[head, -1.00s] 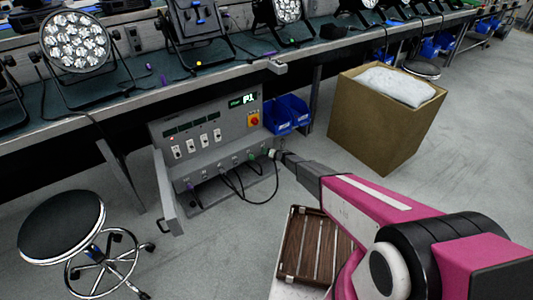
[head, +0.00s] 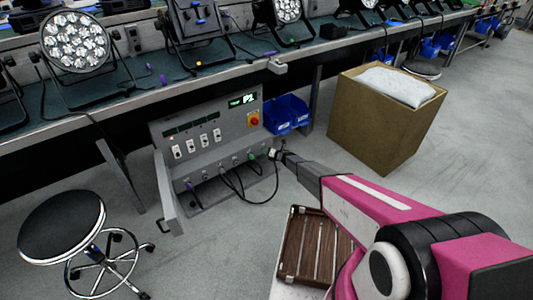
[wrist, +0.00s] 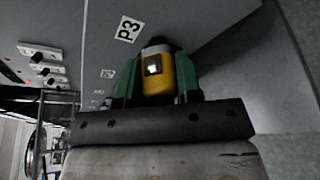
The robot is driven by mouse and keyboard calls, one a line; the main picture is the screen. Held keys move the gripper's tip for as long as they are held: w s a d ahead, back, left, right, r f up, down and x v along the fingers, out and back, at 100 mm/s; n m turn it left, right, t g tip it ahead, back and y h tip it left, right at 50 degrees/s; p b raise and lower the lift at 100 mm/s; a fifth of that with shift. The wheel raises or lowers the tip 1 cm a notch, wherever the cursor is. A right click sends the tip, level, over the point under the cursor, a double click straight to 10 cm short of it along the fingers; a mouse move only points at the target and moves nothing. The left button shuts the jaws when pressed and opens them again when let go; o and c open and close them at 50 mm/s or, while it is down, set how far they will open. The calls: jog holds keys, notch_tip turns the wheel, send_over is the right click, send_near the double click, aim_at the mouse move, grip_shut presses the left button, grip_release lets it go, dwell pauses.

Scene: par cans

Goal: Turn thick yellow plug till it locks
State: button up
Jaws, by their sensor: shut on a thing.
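The thick yellow plug (wrist: 158,75) is in the middle of the wrist view, below the P3 label on the grey panel. It has a small dark square with a light mark on its face. My gripper (wrist: 157,85) has its green fingers on both sides of the plug and is shut on it. In the head view my gripper (head: 277,154) is at the lower right of the grey control panel (head: 203,143), where the plug is too small and covered to make out. Its seating in the socket is hidden.
Black cables (head: 262,200) hang in loops just left of my gripper. Blue bins (head: 287,114) stand right of the panel. An open panel door (head: 167,195) is at left. A cardboard box (head: 378,120) and a black stool (head: 62,224) stand on the floor.

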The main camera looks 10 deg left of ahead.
jog(key=o, duration=1.1)
jog(key=shift+s+d, duration=0.1)
